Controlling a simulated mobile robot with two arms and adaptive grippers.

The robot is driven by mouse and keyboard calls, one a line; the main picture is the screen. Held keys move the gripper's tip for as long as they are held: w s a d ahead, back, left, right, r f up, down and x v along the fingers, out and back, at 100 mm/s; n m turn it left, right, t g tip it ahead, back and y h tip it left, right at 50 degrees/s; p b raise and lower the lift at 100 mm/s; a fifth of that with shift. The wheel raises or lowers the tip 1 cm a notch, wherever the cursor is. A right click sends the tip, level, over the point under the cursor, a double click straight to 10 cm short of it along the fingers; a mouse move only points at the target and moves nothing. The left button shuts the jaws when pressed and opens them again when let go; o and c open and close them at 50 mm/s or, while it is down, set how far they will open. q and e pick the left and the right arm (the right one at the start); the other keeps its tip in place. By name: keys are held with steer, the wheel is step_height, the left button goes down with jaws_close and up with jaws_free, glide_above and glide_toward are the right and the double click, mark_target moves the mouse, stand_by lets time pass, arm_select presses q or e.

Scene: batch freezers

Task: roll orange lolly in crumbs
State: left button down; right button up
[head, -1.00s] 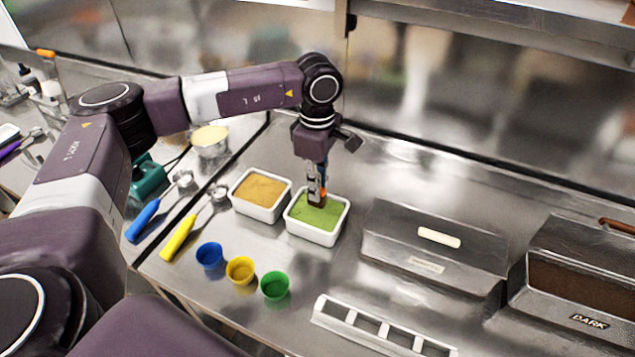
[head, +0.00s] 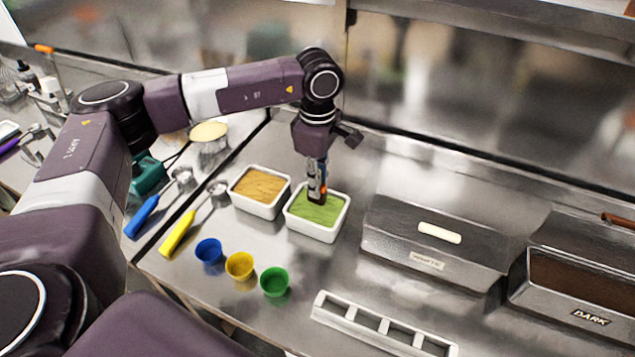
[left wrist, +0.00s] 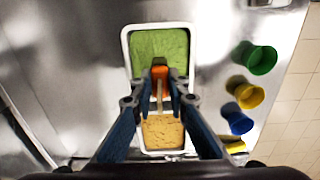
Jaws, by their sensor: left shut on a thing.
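My left gripper (head: 317,197) points down over the white tub of green crumbs (head: 312,231). In the left wrist view its fingers (left wrist: 160,92) are shut on the stick of the orange lolly (left wrist: 159,72). The lolly shows in front of the green fill, near the side of the green tub (left wrist: 127,58) that faces the tan tub. Whether it touches the crumbs I cannot tell. A second white tub (head: 252,207) with tan crumbs stands just left of the green one. My right gripper is not in view.
Blue (head: 209,252), yellow (head: 240,267) and green (head: 275,283) cups stand in front of the tubs. A white slotted rack (head: 380,327) lies at the front. A lidded steel box (head: 432,245) and a DARK bin (head: 580,285) stand right. Two scoops (head: 178,234) lie left.

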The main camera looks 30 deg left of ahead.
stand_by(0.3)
arm_select(q)
steer(key=shift+f, duration=0.25)
steer(key=shift+f+b, duration=2.35)
steer(key=shift+f, duration=0.3)
